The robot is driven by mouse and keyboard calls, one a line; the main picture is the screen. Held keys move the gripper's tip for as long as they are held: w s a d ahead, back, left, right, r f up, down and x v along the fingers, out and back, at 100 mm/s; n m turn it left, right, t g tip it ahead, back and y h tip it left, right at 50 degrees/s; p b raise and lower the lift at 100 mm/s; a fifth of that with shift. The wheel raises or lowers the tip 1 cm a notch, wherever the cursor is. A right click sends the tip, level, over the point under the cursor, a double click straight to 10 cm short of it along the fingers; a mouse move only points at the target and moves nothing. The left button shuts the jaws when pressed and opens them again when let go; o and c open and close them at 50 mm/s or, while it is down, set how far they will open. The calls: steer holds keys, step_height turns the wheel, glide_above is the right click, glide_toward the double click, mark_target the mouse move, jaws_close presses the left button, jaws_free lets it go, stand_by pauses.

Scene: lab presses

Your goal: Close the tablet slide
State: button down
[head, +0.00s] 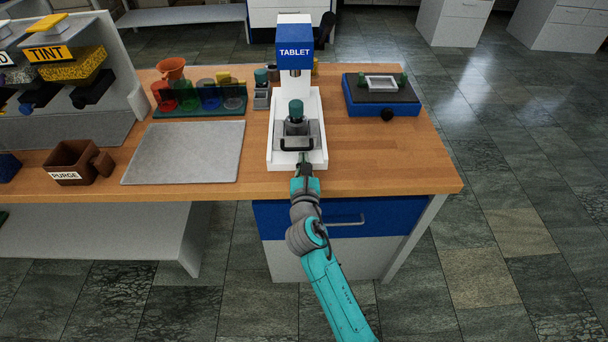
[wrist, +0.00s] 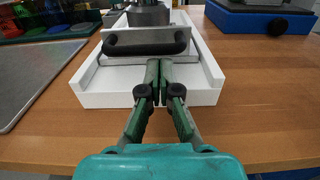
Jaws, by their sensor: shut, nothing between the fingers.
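The tablet press (head: 295,55) is white with a blue head marked TABLET and stands on the wooden bench. Its grey slide (head: 315,134) sits in the front part of the white tray-like base (head: 318,165), out in front of the press head. The slide carries a metal die with a green-topped piece (head: 296,110). The slide's black handle (head: 297,144) faces me; it also shows in the wrist view (wrist: 146,48). My gripper (head: 304,160) is shut and empty at the front of the base. In the wrist view, its fingertips (wrist: 160,64) are just below the handle; contact is unclear.
A grey mat (head: 185,152) and a brown PURGE cup (head: 75,162) lie to the left. A green rack (head: 200,105) with coloured cups stands behind the mat. A blue device with a black knob (head: 382,96) is on the right. The bench's front right is clear.

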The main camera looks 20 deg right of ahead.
mark_target(303, 145)
steer(key=shift+x, duration=1.85)
steer(key=shift+w, duration=0.1)
steer(key=shift+x, duration=1.9)
